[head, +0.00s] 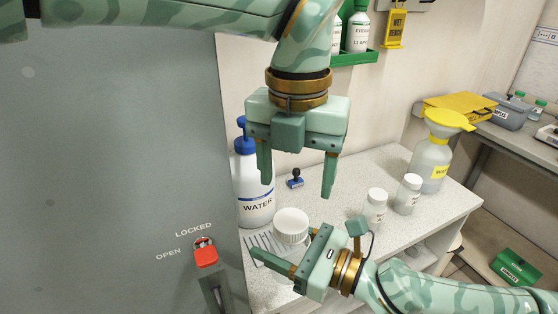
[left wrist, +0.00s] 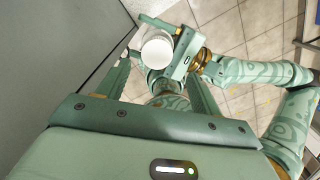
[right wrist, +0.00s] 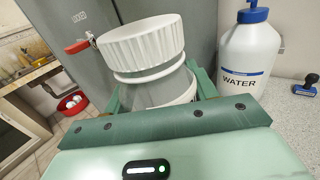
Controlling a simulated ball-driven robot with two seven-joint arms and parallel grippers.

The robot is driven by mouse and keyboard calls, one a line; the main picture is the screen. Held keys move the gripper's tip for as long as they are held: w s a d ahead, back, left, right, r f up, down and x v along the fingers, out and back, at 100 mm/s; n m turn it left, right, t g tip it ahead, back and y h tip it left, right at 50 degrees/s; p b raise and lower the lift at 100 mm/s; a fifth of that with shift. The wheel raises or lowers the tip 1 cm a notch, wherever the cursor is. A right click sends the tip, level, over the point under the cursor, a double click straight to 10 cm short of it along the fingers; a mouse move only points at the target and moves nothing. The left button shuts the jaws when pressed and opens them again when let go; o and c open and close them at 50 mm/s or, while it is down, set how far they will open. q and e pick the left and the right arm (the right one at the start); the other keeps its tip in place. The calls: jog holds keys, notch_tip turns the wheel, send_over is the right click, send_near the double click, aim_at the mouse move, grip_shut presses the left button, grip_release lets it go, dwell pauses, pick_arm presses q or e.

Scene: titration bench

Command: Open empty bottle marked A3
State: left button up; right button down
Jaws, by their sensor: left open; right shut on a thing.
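A clear bottle with a wide white ribbed cap (head: 291,224) is held upright between the fingers of my right gripper (head: 283,246). The right wrist view shows the cap (right wrist: 142,42) seated on the bottle's neck, with a finger on either side of the body below. Any mark on this bottle is hidden. My left gripper (head: 296,188) is open and empty, pointing down above the cap and apart from it. In the left wrist view the cap (left wrist: 157,51) lies beyond the open fingers.
Two white-capped bottles (head: 375,205) (head: 408,194) stand on the bench (head: 345,180). A blue-topped WATER bottle (head: 255,190) and a blue stamp (head: 295,180) are close behind. A grey cabinet (head: 110,150) blocks the left.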

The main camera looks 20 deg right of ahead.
aim_at(291, 220)
pick_arm(q)
jog(key=m, duration=0.5)
jog(key=shift+a+r, duration=0.1)
jog(key=shift+r, duration=0.15)
jog(key=m, duration=0.3)
jog(key=shift+a+m, duration=0.1)
jog(key=shift+m, duration=0.2)
jog(key=shift+f, duration=0.4)
notch_tip(291, 220, down, 7)
jog(key=shift+f, duration=0.1)
jog(key=c, duration=1)
jog(key=n, duration=0.6)
jog(key=shift+r, duration=0.2)
